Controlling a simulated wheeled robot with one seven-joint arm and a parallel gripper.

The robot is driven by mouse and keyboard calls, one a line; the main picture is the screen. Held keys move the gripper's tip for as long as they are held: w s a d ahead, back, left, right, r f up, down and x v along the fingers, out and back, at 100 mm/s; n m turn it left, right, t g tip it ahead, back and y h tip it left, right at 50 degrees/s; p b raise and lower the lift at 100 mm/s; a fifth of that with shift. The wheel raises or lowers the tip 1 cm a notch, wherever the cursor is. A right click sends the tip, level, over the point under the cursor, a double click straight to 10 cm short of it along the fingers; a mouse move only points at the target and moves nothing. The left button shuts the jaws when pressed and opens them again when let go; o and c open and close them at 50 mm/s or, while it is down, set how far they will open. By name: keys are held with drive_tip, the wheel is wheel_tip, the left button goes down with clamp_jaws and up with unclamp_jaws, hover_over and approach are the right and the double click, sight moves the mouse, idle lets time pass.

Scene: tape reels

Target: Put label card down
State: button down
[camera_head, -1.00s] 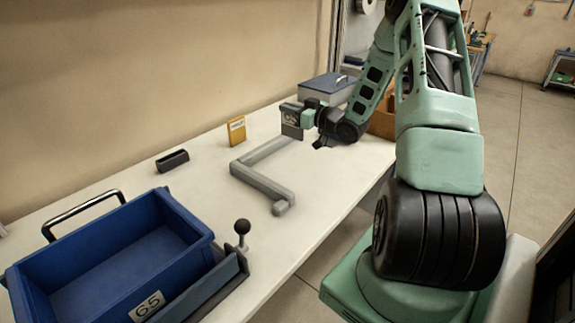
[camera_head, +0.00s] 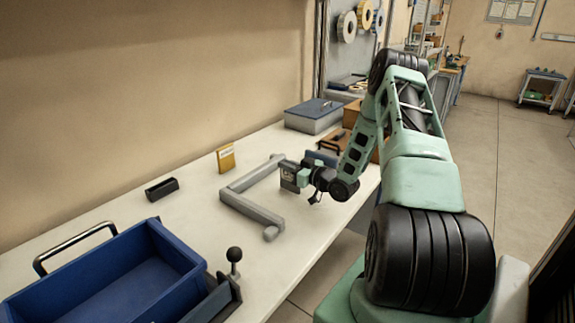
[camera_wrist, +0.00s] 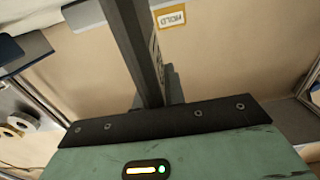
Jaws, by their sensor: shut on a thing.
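The label card (camera_head: 288,172) is a small dark grey plate with pale printing on its face. My gripper (camera_head: 294,177) is shut on it and holds it upright at the open right side of a grey U-shaped frame (camera_head: 236,200). I cannot tell whether the card's lower edge touches the table. In the wrist view the label card (camera_wrist: 133,45) is seen nearly edge-on, with part of its white print on the right side. The fingertips are not clear there.
A yellow HOLD card (camera_head: 226,158) stands behind the frame; it also shows in the wrist view (camera_wrist: 171,18). A black slotted block (camera_head: 162,188) and a blue bin (camera_head: 185,257) are left. A grey-blue case (camera_head: 313,118) is at the back. White table (camera_head: 185,222) is bare between.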

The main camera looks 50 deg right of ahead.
drive_tip(key=shift+f, duration=0.2)
drive_tip(key=shift+f+b, duration=0.15)
drive_tip(key=shift+b, duration=0.15)
drive_tip(key=c, duration=1.5)
unclamp_jaws()
drive_tip(key=shift+r, duration=0.25)
drive_tip(key=s, duration=0.4)
drive_tip(key=s+b, duration=0.1)
drive_tip(key=s, duration=0.3)
drive_tip(key=s+d+b, duration=0.1)
drive_tip(key=s, duration=0.3)
